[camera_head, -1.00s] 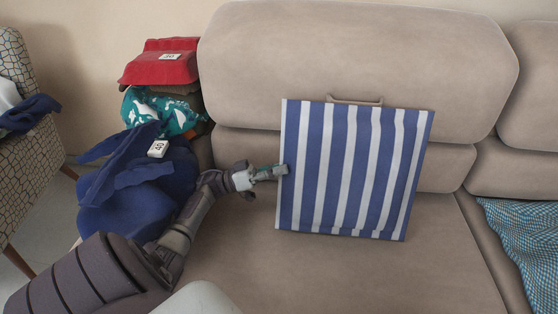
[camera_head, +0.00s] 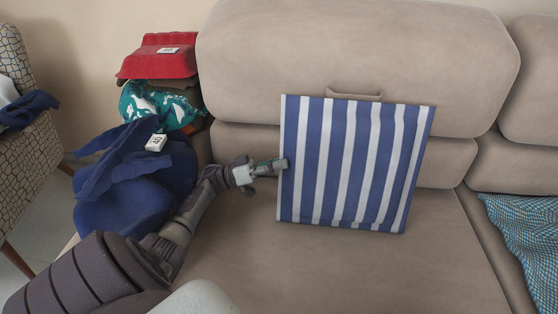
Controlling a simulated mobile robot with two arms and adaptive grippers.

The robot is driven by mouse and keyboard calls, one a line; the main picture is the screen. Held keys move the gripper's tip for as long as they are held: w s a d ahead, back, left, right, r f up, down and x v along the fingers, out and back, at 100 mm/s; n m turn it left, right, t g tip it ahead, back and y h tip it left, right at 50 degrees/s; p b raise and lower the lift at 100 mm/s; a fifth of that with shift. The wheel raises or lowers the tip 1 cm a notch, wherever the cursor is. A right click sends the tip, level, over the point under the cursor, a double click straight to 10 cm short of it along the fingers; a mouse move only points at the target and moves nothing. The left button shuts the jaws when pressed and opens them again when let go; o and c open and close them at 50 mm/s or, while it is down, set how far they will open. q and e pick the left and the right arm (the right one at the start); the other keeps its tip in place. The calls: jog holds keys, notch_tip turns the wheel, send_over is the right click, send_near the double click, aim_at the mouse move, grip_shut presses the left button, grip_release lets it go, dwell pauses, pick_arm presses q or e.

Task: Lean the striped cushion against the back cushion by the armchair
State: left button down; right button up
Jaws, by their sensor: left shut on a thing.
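The striped cushion (camera_head: 350,165) is a flat blue-and-white square, upright and slightly tilted in front of the sofa's back cushion (camera_head: 350,60). My left gripper (camera_head: 280,165) is shut on its left edge. The cushion's lower edge appears over the seat (camera_head: 330,265); I cannot tell whether it touches the seat or the back cushion. A beige handle-like loop (camera_head: 354,95) shows above its top edge. The armchair (camera_head: 30,150), with a patterned cover, stands at the far left. My right gripper is not in view.
A pile of clothes lies left of the sofa cushion: a red folded item (camera_head: 158,60), a teal-and-white cloth (camera_head: 160,105) and a dark blue garment (camera_head: 130,185). A teal checked cloth (camera_head: 530,235) lies at the right. The seat's front is clear.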

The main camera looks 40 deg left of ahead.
pick_arm(q)
jog(key=shift+a+f, duration=0.1)
jog(key=shift+f, duration=0.2)
jog(key=c, duration=1.1)
grip_release()
jog(key=shift+w, duration=0.1)
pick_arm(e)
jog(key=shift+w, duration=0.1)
